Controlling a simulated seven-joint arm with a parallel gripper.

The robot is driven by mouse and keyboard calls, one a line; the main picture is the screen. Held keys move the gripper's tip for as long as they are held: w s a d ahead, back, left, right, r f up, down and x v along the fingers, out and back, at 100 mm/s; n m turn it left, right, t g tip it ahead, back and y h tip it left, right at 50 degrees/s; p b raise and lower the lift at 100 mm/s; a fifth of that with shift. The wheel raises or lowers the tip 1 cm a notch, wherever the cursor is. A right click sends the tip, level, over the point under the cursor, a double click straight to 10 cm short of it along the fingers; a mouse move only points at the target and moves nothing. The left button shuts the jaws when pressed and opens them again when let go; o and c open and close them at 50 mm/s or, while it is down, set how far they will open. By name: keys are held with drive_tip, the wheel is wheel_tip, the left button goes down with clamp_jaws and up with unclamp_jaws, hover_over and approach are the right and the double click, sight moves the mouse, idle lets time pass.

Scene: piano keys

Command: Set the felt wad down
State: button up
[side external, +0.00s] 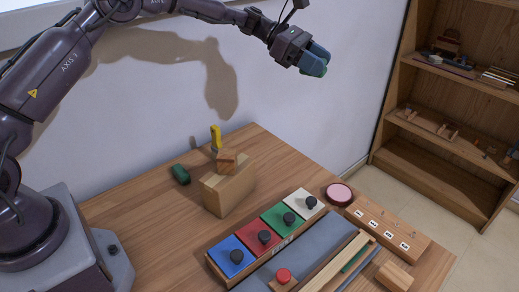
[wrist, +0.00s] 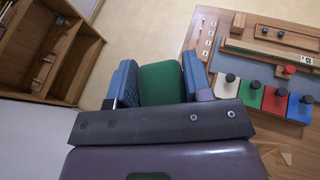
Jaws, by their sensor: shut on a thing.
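My gripper (side external: 318,60) is raised high, well above the table, near the wall at the top of the side view. Its blue fingers are shut on a green wad, which I take to be the felt wad (wrist: 161,84). In the wrist view the wad sits between the two fingers, and in the side view only a little green shows at the fingertips. Nothing touches the wad except the fingers.
Shelves (side external: 455,100) stand right.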

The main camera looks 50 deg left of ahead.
drive_tip(key=w+a+n+t+y, duration=0.8)
drive_tip(key=n+y, duration=0.6)
drive_tip(key=n+g+y, duration=0.8)
drive_tip(key=n+y, duration=0.3)
drive_tip(key=n, duration=0.2)
hover_over(259, 148)
wheel_tip(259, 148, down, 24)
drive_tip(key=shift+r, duration=0.25)
drive_tip(key=shift+f, duration=2.15)
drive_tip(key=shift+f, duration=0.1)
drive_tip(key=o, duration=0.9)
